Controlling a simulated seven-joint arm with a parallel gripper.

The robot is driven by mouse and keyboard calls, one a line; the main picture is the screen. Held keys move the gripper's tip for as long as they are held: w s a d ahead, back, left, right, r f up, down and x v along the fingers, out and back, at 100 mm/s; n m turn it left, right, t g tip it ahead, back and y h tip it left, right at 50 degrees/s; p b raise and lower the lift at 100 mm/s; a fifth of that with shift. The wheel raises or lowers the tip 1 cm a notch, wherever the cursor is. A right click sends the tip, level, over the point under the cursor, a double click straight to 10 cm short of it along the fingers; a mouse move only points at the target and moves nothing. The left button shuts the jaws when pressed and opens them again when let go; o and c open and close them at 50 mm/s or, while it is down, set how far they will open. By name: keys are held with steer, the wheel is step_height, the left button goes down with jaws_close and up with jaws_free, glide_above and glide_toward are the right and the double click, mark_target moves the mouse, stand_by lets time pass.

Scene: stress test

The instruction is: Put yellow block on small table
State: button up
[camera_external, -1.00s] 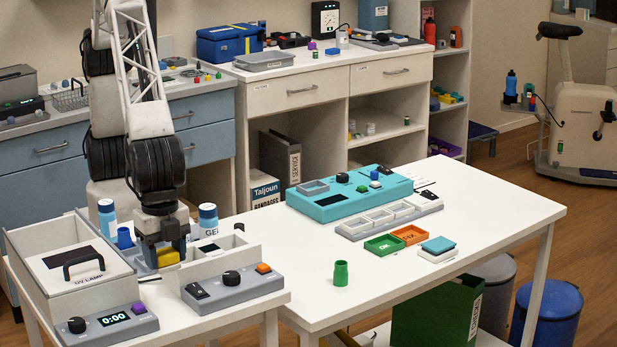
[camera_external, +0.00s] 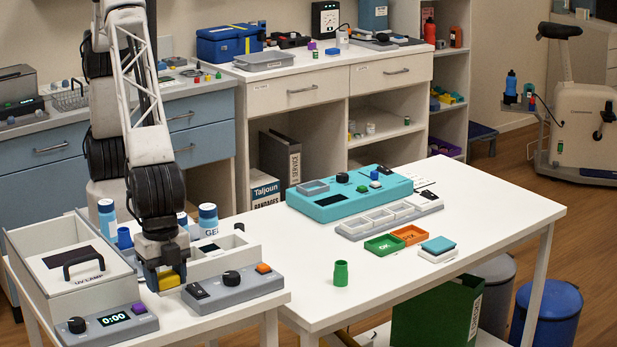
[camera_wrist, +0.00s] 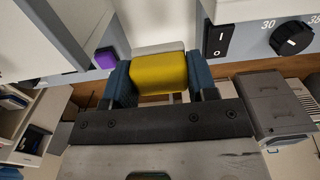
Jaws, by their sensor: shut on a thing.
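My gripper (camera_external: 165,279) is shut on the yellow block (camera_external: 168,281), low in the gap between two grey control panels at the left white table (camera_external: 192,319). In the wrist view the yellow block (camera_wrist: 158,73) sits between the blue fingertips (camera_wrist: 158,80), with white tabletop beyond it and floor nearer the wrist. Whether the block touches the tabletop cannot be told. A larger white table (camera_external: 440,290) stands to the right.
The timer panel (camera_external: 108,323) is left of my gripper and the knob panel (camera_external: 233,289) is right, both close. A lidded white box (camera_external: 70,262) stands behind left. Bottles (camera_external: 208,218) stand behind. A green cup (camera_external: 341,274) is on the larger table.

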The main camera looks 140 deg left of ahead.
mark_target(170, 314)
steer(key=shift+f, duration=0.1)
steer(key=shift+f, duration=2.45)
steer(key=o, duration=0.7)
steer(key=shift+f, duration=0.1)
step_height(170, 314, up, 12)
steer(key=shift+r, duration=0.15)
